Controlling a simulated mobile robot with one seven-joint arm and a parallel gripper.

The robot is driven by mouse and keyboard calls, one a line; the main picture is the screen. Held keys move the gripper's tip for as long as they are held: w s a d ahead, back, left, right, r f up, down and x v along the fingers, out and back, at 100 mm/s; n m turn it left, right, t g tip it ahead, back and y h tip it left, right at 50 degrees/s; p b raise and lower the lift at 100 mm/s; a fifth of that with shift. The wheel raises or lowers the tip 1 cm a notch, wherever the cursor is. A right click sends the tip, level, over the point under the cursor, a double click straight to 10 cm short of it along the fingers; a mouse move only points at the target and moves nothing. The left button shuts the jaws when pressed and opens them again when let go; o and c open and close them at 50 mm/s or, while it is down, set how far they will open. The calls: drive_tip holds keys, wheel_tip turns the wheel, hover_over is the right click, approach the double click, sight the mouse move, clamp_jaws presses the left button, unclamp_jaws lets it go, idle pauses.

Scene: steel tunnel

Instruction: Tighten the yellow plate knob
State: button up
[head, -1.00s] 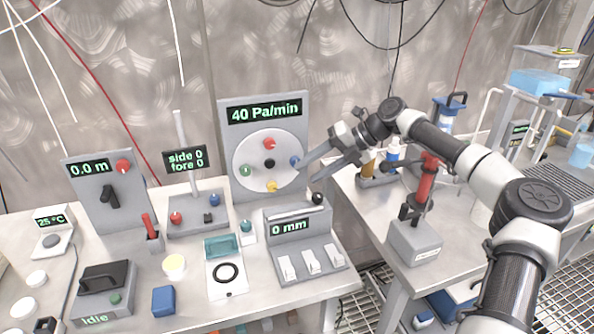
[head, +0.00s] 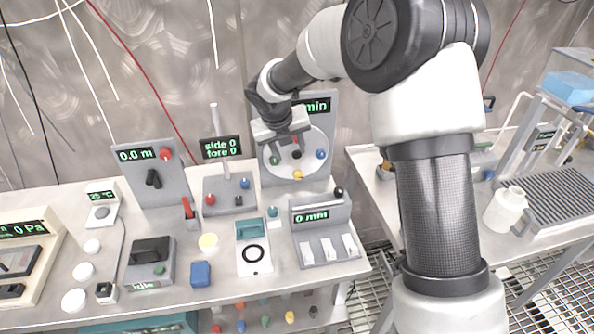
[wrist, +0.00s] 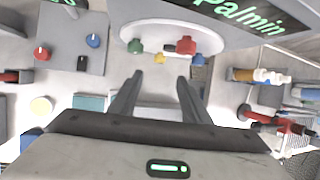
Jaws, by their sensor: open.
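The yellow plate knob (head: 298,175) is the lowest knob on the round white plate (head: 312,165) of an upright grey panel. It also shows in the wrist view (wrist: 159,58), just beyond my fingertips and between the green knob and the red knob. My gripper (wrist: 160,80) is open and empty, its two fingers apart and pointing toward the plate. In the head view my gripper (head: 284,147) is in front of the plate's upper left and above the yellow knob. It hides part of the display and plate there.
On the plate are a green knob (wrist: 135,46), a red knob (wrist: 186,45) and a blue knob (head: 321,154). A 0 mm box (head: 322,215) with white switches stands below. The side/fore joystick box (head: 221,190) stands to the left.

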sight(298, 172)
drive_tip(key=b+x, duration=0.1)
drive_tip(key=x, duration=1.4)
drive_tip(key=shift+c, duration=0.4)
drive_tip(key=c, duration=1)
drive_tip(key=shift+o, duration=0.2)
drive_tip(key=shift+d+r, duration=0.1)
